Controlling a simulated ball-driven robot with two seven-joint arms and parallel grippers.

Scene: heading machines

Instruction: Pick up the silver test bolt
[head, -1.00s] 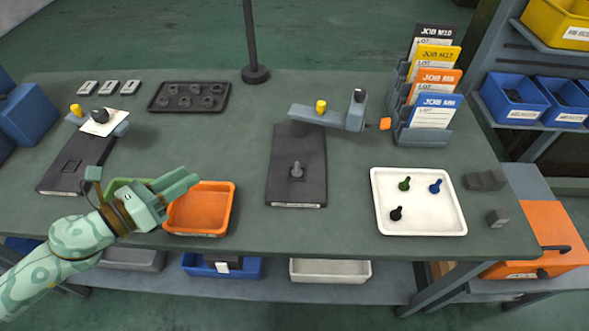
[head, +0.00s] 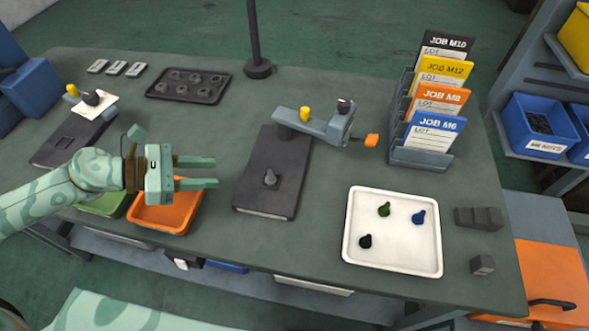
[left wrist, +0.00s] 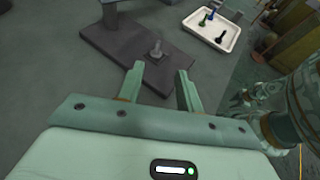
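In the left wrist view the two fingers (left wrist: 160,72) are spread wide. My right gripper is not clearly seen in either view.
An orange tray (head: 163,222) and a green tray (head: 100,204) lie below my left gripper. A white tray (head: 392,262) with green, blue and black bolts is at the right. The machine's grey arm (head: 318,124) lies behind the bolt. Job cards (head: 437,135) stand at the back right.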

